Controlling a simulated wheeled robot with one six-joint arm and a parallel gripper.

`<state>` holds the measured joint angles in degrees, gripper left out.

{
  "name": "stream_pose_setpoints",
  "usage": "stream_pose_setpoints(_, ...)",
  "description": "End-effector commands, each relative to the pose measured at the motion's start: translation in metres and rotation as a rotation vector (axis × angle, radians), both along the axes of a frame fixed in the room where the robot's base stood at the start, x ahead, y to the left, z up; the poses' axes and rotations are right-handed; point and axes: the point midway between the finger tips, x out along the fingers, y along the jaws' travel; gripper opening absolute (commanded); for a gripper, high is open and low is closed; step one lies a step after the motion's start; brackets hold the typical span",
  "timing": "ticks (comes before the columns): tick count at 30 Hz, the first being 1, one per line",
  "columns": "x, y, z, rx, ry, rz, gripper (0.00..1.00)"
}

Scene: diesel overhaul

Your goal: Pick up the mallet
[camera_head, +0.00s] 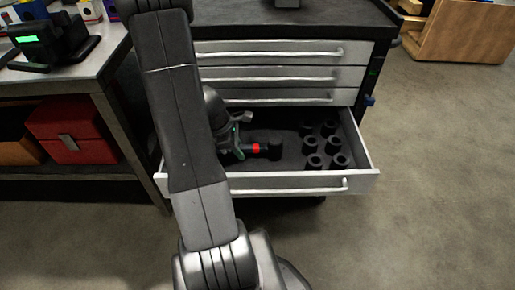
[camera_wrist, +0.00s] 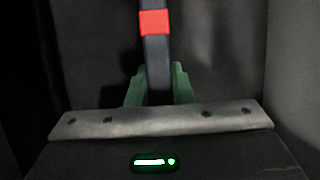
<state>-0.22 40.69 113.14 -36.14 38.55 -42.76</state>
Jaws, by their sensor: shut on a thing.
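The mallet (camera_head: 274,150) is in the open drawer (camera_head: 262,183) of the tool cabinet. It has a dark head and a red band near it. In the wrist view its dark handle (camera_wrist: 156,55) runs upward from between the green fingers, with the red band above them; the head is out of that view. My gripper (camera_head: 238,150) is shut on the handle; in the wrist view its fingers (camera_wrist: 158,88) stand on either side of it. My arm hides the drawer's left part. I cannot tell whether the mallet touches the drawer floor.
Several black cylindrical sockets (camera_head: 314,161) stand in the drawer's right part, right of the mallet. The closed drawers (camera_head: 270,75) rise behind. A workbench (camera_head: 75,78) with a red box (camera_head: 72,132) beneath is at left. The floor (camera_head: 440,190) at right is clear.

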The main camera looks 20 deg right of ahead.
Motion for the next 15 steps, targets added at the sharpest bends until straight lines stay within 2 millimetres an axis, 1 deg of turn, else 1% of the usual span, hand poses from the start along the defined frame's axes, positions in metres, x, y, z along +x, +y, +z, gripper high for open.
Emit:
stream_pose_setpoints(4,0.000,0.000,0.003,0.000,-0.001,0.000,0.00)
stream_pose_setpoints(7,0.001,0.000,0.013,0.000,-0.003,0.000,0.00)
stream_pose_setpoints(15,0.001,0.000,0.067,-0.001,-0.006,-0.001,0.00)
